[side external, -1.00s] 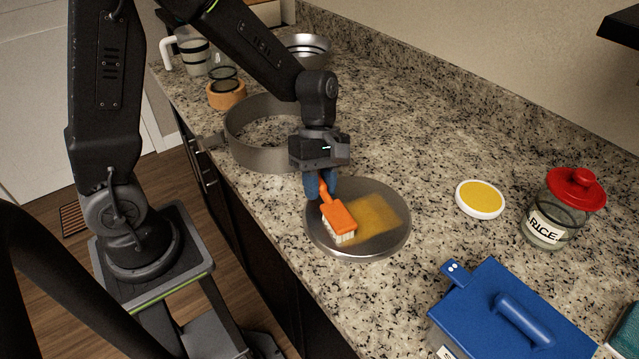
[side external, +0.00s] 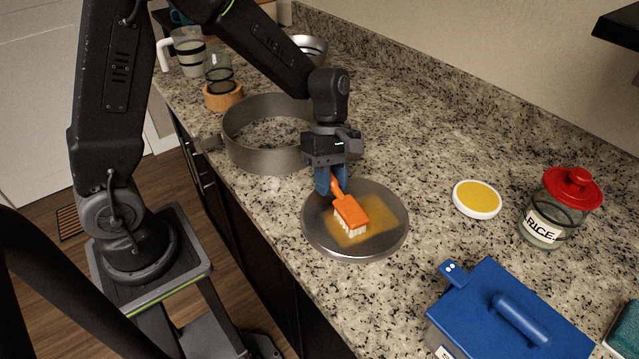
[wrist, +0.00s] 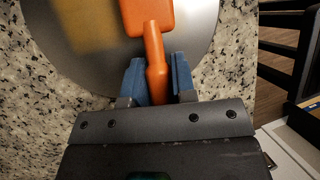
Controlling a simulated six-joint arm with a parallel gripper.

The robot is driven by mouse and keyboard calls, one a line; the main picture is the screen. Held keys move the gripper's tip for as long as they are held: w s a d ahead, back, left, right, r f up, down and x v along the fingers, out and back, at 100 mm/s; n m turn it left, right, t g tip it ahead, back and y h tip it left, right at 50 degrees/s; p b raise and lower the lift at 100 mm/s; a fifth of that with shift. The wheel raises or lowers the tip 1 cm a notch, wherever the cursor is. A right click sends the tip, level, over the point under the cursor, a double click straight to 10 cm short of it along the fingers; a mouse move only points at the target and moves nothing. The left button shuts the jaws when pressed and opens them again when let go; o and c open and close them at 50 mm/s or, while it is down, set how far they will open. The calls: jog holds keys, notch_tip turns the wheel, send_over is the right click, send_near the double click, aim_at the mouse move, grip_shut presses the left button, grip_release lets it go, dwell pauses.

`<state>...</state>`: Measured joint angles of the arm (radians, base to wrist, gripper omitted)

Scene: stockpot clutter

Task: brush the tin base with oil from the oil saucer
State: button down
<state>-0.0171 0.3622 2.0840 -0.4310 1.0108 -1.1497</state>
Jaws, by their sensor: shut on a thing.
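My gripper (side external: 329,180) is shut on the handle of an orange brush (side external: 351,211) with pale bristles. The brush is over the round metal tin base (side external: 318,240), bristles down on or very near its surface. A yellow oil patch (side external: 381,218) shows on the base around and beside the brush head. In the wrist view the blue fingers (wrist: 160,82) flank the orange handle (wrist: 154,50), with the tin base (wrist: 195,35) below. The white oil saucer (side external: 477,199) holds yellow oil and stands apart to the right.
The tin ring (side external: 240,140) stands behind and left of the base. A rice jar (side external: 549,225) with a red lid and a blue-lidded box (side external: 505,310) are at the right. A wooden-based glass (side external: 222,95) and a striped jug (side external: 188,52) stand at the far left.

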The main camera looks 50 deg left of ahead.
aim_at(361, 191)
jog(key=shift+w+d, duration=0.2)
jog(key=shift+w, duration=0.75)
jog(key=shift+w+d+f, duration=0.1)
jog(key=shift+w+d, duration=0.1)
jog(key=shift+w, duration=1)
jog(key=shift+w+d, duration=0.2)
jog(key=shift+w, duration=0.95)
dwell(0.8)
jog(key=shift+s+a, duration=0.25)
jog(key=shift+s, duration=0.95)
jog(key=shift+s+a, duration=0.2)
jog(key=shift+s, duration=1)
